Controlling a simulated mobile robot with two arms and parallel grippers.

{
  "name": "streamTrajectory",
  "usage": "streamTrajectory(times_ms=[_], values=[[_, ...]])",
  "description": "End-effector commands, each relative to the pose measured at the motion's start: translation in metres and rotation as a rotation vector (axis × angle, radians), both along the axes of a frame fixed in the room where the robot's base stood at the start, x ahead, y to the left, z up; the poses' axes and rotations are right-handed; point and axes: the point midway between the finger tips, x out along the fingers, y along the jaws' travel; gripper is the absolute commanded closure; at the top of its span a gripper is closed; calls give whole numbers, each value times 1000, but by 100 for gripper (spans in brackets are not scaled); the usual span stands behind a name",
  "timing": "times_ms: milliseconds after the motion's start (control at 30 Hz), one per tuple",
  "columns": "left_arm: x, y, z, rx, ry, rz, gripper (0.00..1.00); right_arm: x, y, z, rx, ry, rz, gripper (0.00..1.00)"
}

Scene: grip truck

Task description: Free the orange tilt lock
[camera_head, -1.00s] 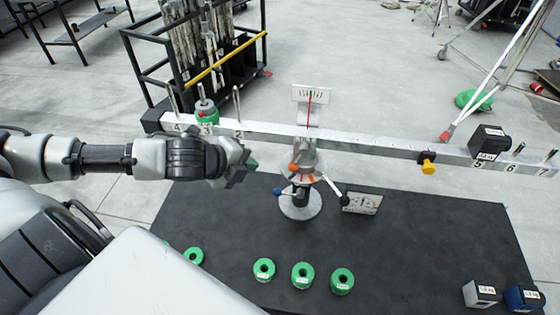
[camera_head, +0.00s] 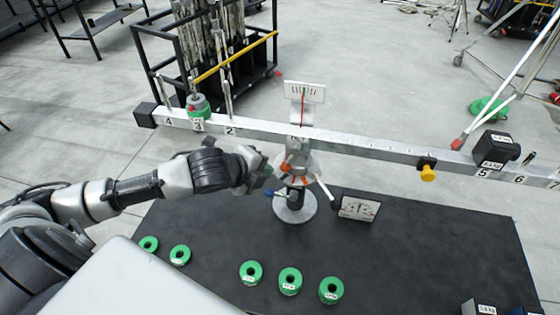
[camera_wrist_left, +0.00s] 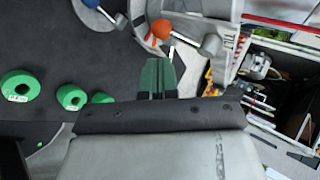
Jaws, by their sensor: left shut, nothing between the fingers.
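The orange tilt lock (camera_head: 285,168) is a lever with an orange ball end on the stand's head, below the balance beam (camera_head: 330,143). It also shows in the left wrist view (camera_wrist_left: 162,29), with its metal arm running to a grey hub at the right. My left gripper (camera_head: 267,174) is just left of the stand's head. In the left wrist view its green fingers (camera_wrist_left: 158,64) are shut and empty, pointing toward the orange ball, and appear apart from it. A blue-ended lever (camera_head: 269,192) sits lower on the stand. My right gripper is not in view.
The stand's round base (camera_head: 294,208) rests on a black mat (camera_head: 400,260). Several green ring weights (camera_head: 290,281) lie at the front. A green weight (camera_head: 197,105) sits on the beam's left part, a black block (camera_head: 495,149) on its right. A black rack (camera_head: 160,60) stands behind.

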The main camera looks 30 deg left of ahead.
Motion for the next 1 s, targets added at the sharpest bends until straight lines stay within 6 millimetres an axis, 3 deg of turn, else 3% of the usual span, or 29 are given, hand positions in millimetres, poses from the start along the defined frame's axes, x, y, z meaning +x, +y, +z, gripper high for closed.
streamTrajectory(times_ms=[100, 400, 833, 1000], values=[[18, -6, -13, -5, 0, 2, 100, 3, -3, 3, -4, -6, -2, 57], [49, -15, -18, -1, -1, 2, 100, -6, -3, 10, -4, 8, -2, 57], [52, -16, -20, -2, 0, 0, 100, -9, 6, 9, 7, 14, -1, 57], [52, -18, -25, -86, -20, 2, 100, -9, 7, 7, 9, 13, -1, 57]])
